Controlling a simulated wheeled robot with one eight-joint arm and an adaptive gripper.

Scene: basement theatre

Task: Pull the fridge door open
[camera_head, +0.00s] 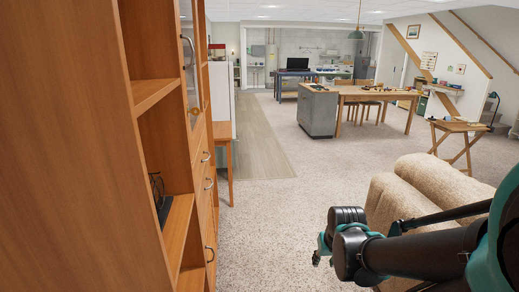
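A tall white box (219,92) stands beyond the wooden cabinet at the left. It may be the fridge, but the cabinet hides part of it and no door or handle can be made out. My gripper (320,250) is at the lower middle right, at the end of my black and teal arm. It is over the carpet, well apart from the white box and much nearer to me. Its fingers are small and turned side-on, so I cannot tell whether they are open. Nothing is visibly held.
The wooden cabinet (75,150) fills the left side close by. A small wooden table (222,132) stands past it. A beige armchair (400,195) is behind my arm. A long table (390,95) with a grey cabinet end stands farther back. Carpet (270,215) in the middle is clear.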

